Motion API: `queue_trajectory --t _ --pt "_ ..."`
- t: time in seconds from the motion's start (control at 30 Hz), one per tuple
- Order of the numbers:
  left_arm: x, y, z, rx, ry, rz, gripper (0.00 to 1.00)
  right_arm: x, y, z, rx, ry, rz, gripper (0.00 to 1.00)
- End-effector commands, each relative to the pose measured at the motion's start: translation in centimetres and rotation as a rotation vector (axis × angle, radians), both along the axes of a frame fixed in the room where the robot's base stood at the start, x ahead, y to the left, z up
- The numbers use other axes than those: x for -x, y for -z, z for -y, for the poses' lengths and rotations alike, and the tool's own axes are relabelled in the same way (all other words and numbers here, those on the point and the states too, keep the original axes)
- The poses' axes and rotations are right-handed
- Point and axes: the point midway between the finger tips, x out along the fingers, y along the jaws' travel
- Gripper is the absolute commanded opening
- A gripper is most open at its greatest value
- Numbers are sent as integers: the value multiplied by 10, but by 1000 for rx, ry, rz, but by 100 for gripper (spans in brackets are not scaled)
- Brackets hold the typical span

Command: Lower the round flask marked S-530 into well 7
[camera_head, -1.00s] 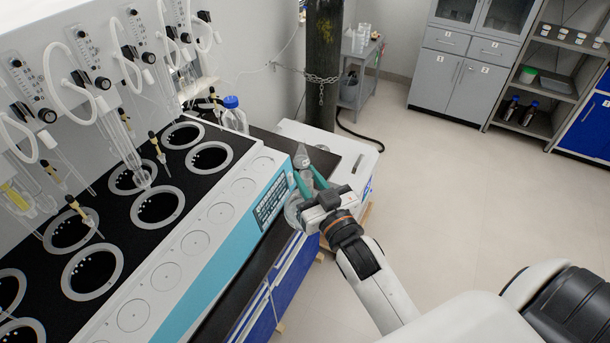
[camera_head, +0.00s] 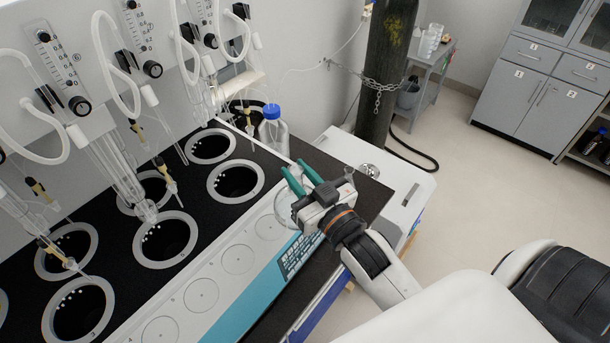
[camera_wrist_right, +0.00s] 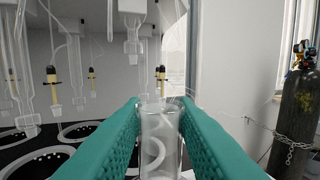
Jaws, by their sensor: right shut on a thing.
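My right gripper (camera_head: 303,180) is shut on the clear glass neck of a flask (camera_wrist_right: 160,145), with its green fingers on either side. In the head view the round clear body of the flask (camera_head: 286,208) hangs below the fingers, partly hidden by them, over the front edge of the distiller. No marking on it can be read. The wells are ringed holes in the black top; the nearest to the flask is the front right well (camera_head: 236,180), left of the gripper. I cannot make out which is well 7. My left gripper is not in view.
Glass tubes and yellow-black fittings (camera_head: 167,173) hang over the wells. A blue-capped bottle (camera_head: 273,128) stands behind the right end of the black top. A chained dark cylinder (camera_head: 385,75) stands beyond. Open floor lies to the right.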

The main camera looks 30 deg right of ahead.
Motion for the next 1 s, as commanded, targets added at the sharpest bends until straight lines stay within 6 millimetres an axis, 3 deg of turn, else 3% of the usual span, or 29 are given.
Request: queue_trajectory --t 1.0 --pt "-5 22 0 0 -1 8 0 -113 1 -46 -1 -1 6 0"
